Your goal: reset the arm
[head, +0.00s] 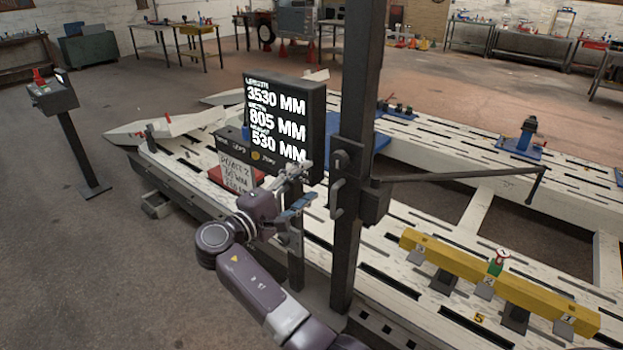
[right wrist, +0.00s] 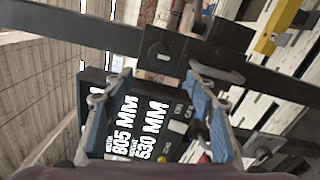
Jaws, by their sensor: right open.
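My right gripper (head: 298,190) is in front of the lower part of a black display box (head: 316,115) that reads 3530, 805 and 530 MM. In the right wrist view the right gripper (right wrist: 165,100) has its two blue-padded fingers spread apart, with nothing held between them. The display (right wrist: 140,130) and its buttons show beyond the fingers. I cannot tell whether a finger touches the box. My left gripper is in neither view.
A dark upright post (head: 358,150) with a side arm (head: 460,176) stands just right of the gripper. The white slotted frame bench (head: 400,275) lies behind, bearing a yellow beam (head: 460,265). A placard (head: 236,172) stands left of the gripper. Open floor (head: 60,260) lies at left.

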